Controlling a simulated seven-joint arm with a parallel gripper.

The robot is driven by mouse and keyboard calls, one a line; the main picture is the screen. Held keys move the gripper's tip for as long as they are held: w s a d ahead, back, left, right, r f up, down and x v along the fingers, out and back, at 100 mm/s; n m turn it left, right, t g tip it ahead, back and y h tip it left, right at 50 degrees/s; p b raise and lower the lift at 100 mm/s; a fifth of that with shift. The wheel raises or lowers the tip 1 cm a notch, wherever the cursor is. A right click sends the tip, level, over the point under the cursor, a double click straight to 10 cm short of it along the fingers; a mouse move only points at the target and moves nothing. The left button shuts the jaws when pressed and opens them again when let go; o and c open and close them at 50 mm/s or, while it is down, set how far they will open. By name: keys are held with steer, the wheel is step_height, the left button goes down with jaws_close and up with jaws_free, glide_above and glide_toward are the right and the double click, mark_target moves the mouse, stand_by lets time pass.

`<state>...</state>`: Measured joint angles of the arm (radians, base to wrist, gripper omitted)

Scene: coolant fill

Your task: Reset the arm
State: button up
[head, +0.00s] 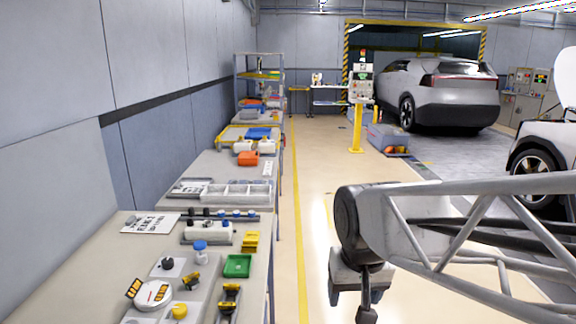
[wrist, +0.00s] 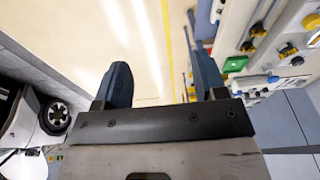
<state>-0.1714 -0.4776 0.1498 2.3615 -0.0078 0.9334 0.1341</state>
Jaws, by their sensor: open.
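My gripper (wrist: 163,85) shows in the wrist view with its two dark fingers spread apart and nothing between them. Beyond the fingers are the pale floor and a yellow floor line. In the head view my arm reaches in from the right, and its end hangs over the floor to the right of the workbench (head: 95,260), clear of it. The fingertips are hard to make out in the head view.
The workbench along the left wall holds a green tray (head: 237,265), a blue-capped item (head: 200,250), a white round device (head: 153,294) and a grey compartment tray (head: 236,193). A yellow post (head: 356,130), a grey car (head: 440,95) and a white vehicle (head: 545,150) stand beyond. The aisle floor is clear.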

steer(key=s+d+f, duration=0.1)
steer(key=s+d, duration=0.6)
steer(key=s, duration=0.2)
steer(key=shift+m+t, duration=0.3)
